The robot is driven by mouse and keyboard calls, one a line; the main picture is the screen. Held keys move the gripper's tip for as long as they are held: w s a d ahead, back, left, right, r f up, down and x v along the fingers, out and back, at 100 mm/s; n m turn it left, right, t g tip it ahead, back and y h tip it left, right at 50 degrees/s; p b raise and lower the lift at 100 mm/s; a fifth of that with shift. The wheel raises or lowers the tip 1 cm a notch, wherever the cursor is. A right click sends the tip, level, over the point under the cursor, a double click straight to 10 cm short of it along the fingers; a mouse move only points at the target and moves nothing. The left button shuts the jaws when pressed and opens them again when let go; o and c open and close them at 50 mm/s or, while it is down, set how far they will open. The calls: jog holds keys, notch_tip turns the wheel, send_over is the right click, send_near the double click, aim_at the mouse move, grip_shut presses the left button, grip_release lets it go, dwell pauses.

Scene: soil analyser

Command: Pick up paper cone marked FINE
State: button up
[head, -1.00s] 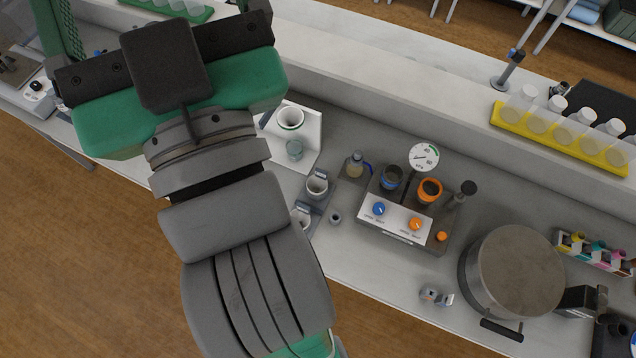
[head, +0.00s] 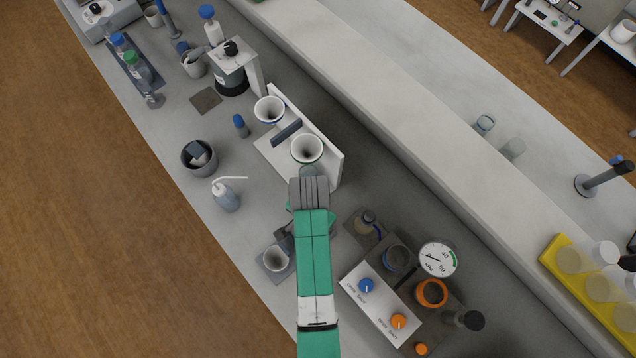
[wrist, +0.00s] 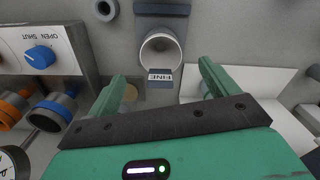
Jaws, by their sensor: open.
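The paper cone marked FINE (wrist: 160,50) shows in the wrist view as a round white mouth in a grey holder (wrist: 162,10). Its dark FINE label (wrist: 160,76) faces my gripper. My gripper (wrist: 162,72) is open and empty, one green finger on each side of the label and the cone ahead between them. I see no contact with the cone. In the head view a white cup (head: 276,258) sits in a holder beside my arm; its label is not readable, so I cannot tell if it is the FINE one.
A control box with a blue knob (head: 366,286) and a pressure gauge (head: 438,259) stand right of my arm. A white stand with two funnels (head: 306,149) is just beyond my wrist. A wash bottle (head: 226,196) and a dark bin (head: 199,157) are to the left.

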jog(key=f, duration=0.7)
jog(key=shift+w+d, duration=0.15)
jog(key=shift+w, duration=0.05)
jog(key=c, duration=1.1)
jog(key=shift+r, duration=0.1)
notch_tip(320, 180, up, 10)
